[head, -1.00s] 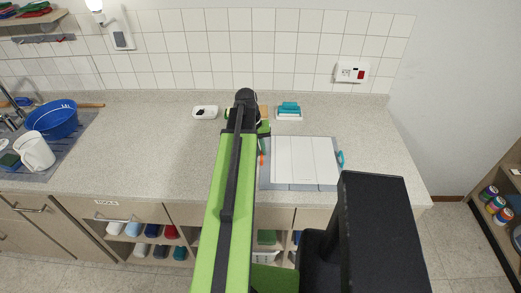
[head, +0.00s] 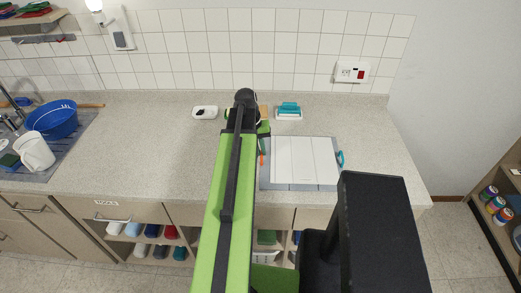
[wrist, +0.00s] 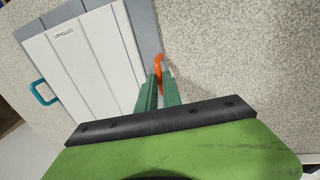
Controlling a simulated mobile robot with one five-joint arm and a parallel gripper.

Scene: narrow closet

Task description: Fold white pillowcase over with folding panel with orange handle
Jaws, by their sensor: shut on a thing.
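The white pillowcase (head: 305,160) lies flat on the grey folding board (head: 290,188) on the counter, with long crease lines across it. It also shows in the wrist view (wrist: 90,65), with small lettering near one corner. The orange handle (wrist: 158,62) is at the board's edge beside the pillowcase, and a bit of it shows in the head view (head: 262,159). My gripper (wrist: 160,80) has its green fingers closed on the orange handle. The panel under the cloth is mostly hidden. My arm hides part of the board's left side in the head view.
A teal handle (head: 341,160) sits at the board's right edge. A small white dish (head: 205,112) and a tray with a teal item (head: 289,111) stand behind. A blue basin (head: 52,118) and white jug (head: 34,152) are far left.

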